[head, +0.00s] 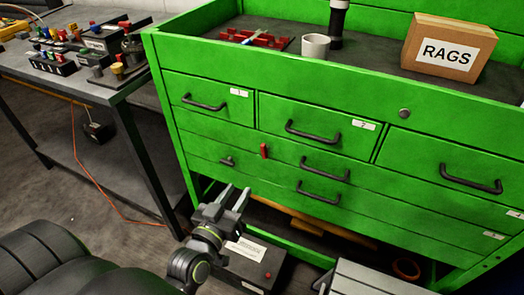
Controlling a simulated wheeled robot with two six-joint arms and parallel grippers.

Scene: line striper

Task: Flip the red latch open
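The red latch (264,151) is a small red tab on the front of the green tool cabinet (335,92). It stands roughly upright, to the left of a black drawer handle and below drawer 1 and drawer 2. My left gripper (237,190) is in front of the cabinet, below and slightly left of the latch in the picture. Its two grey fingers point up and are apart with nothing between them. It looks clear of the latch. My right gripper does not show.
Black drawer handles (324,170) stick out from the cabinet front around the latch. A rags box (449,47), a grey cup (315,46) and a red tray sit on the cabinet top. A dark workbench (95,85) with tools stands at the left. Boxes lie low beneath the cabinet.

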